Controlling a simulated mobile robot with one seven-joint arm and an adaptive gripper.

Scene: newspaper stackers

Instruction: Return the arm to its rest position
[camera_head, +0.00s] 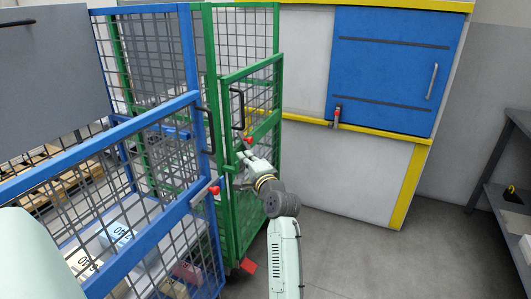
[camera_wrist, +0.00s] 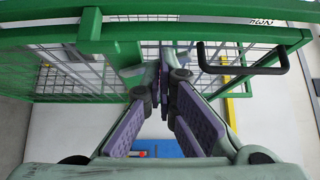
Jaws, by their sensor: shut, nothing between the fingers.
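My arm (camera_head: 284,255) reaches up from the bottom of the head view towards the green cage's gate (camera_head: 240,150). My gripper (camera_head: 241,161) is at that gate, below its black handle (camera_head: 237,108) and close to a red latch piece (camera_head: 248,140). In the wrist view my gripper (camera_wrist: 167,75) shows its purple-padded fingers converging, shut with nothing between them. The green frame (camera_wrist: 60,35) spans the top there, with the black handle (camera_wrist: 243,70) to the right of the fingertips. Whether the fingers touch the gate cannot be told.
A blue mesh cage (camera_head: 140,125) holding labelled boxes stands at the left, close to my arm. Behind is a white machine with a blue panel (camera_head: 385,70) and yellow edges. A grey shelf (camera_head: 510,200) stands at the right. The floor (camera_head: 380,255) between is clear.

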